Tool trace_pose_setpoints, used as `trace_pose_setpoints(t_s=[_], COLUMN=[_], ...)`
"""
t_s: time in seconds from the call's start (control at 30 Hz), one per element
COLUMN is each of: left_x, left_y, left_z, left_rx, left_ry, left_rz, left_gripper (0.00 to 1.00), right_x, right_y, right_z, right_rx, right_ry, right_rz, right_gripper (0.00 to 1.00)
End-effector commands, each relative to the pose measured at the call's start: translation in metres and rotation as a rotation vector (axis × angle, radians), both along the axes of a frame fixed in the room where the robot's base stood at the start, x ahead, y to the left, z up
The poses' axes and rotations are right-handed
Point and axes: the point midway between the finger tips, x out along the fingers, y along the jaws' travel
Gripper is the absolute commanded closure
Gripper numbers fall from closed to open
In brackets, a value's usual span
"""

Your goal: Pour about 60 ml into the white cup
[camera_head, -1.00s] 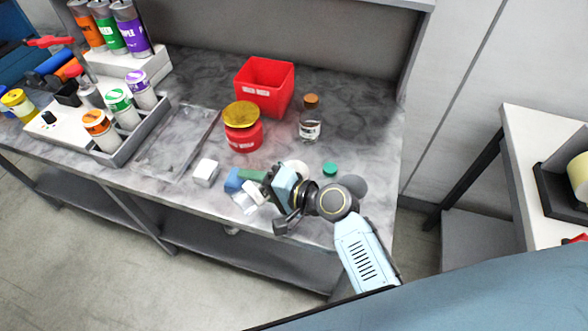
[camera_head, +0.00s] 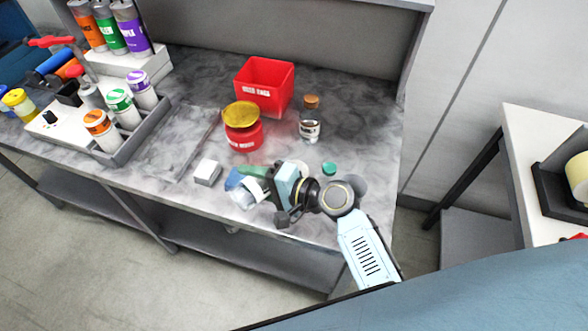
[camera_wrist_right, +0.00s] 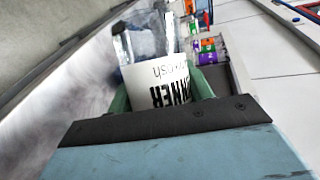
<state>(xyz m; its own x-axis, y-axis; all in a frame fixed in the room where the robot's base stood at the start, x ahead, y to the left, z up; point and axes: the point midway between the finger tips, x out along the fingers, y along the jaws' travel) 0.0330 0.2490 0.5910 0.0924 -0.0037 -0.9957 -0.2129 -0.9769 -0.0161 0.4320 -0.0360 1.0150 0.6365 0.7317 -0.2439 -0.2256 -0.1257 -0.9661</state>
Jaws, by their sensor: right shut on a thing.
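My right gripper (camera_head: 254,180) is at the front edge of the grey bench, its green fingers shut on a clear vessel (camera_head: 242,199) with a white label. No other plain white cup can be made out. My left gripper does not show.
A red jar with a gold lid (camera_head: 242,130), a red bin (camera_head: 264,88) and a cork-topped bottle (camera_head: 310,122) stand behind the gripper. A green cap (camera_head: 329,168) lies to its right. A grey tray (camera_head: 137,135) with several capped bottles is at the left.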

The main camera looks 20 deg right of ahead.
Motion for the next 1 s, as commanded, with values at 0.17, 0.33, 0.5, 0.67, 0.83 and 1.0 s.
trace_pose_setpoints(t_s=[0.17, 0.33, 0.5, 0.67, 0.83, 1.0], left_x=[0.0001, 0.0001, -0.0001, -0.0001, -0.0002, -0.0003], left_y=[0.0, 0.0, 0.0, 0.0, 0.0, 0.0], left_z=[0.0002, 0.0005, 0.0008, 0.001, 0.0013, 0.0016], left_rx=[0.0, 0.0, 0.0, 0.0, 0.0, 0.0], left_ry=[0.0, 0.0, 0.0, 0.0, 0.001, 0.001], left_rz=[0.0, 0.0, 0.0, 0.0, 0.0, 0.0], left_gripper=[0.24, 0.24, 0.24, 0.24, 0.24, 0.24], right_x=[-0.0014, -0.0022, -0.0028, -0.0033, -0.0032, -0.0031], right_y=[0.0041, 0.0057, 0.0068, 0.0077, 0.0077, 0.0076], right_z=[0.0009, 0.0015, 0.0022, 0.0028, 0.0034, 0.004], right_rx=[0.008, 0.014, 0.021, 0.026, 0.033, 0.038], right_ry=[0.003, 0.007, 0.009, 0.013, 0.015, 0.018], right_rz=[0.0, 0.0, 0.0, 0.0, 0.0, 0.0], right_gripper=[0.76, 0.76, 0.76, 0.76, 0.76, 0.76])
